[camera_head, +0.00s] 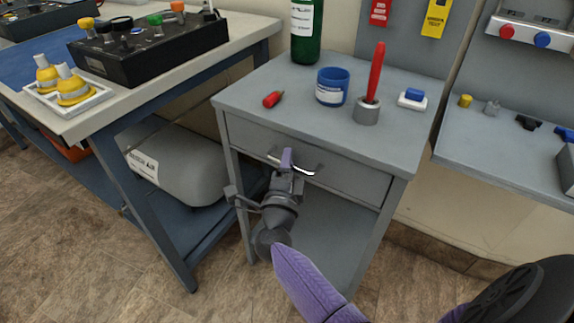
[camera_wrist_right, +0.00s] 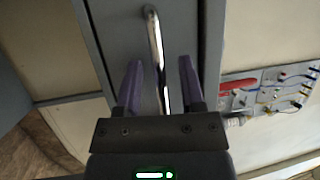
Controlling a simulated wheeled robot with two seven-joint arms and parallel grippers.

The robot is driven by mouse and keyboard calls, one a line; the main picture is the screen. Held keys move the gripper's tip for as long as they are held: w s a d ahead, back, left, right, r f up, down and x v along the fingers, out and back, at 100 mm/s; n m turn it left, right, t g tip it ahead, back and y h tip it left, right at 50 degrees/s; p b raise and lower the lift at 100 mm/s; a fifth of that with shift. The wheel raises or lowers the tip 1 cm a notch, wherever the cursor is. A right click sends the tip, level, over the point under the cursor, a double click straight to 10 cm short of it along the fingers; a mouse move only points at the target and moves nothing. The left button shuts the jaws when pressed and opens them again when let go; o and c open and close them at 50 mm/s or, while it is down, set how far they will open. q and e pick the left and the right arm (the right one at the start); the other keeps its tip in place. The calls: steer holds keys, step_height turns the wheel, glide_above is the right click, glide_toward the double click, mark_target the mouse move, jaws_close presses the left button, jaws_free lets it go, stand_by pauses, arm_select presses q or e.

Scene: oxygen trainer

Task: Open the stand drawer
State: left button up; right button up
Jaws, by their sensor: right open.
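The grey stand (camera_head: 335,128) has one drawer (camera_head: 352,180) under its top, and its front looks flush with the frame. A silver bar handle (camera_head: 308,170) is on the drawer front, partly hidden by my right gripper (camera_head: 287,160). In the right wrist view the handle (camera_wrist_right: 155,50) runs between the two purple fingers of my right gripper (camera_wrist_right: 160,85). The fingers are open, one on each side of the bar, with gaps visible on both sides. The drawer front (camera_wrist_right: 186,30) lies behind it. My left gripper is not in view.
On the stand top are a green bottle (camera_head: 306,30), a blue cup (camera_head: 332,87), a red-handled tool in a grey holder (camera_head: 366,110), a red item (camera_head: 273,99) and a blue-and-white block (camera_head: 412,99). A workbench (camera_head: 100,118) stands left, with a grey cylinder (camera_head: 180,160) beneath.

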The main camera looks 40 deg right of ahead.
jaws_close()
stand_by(0.3)
stand_by(1.1)
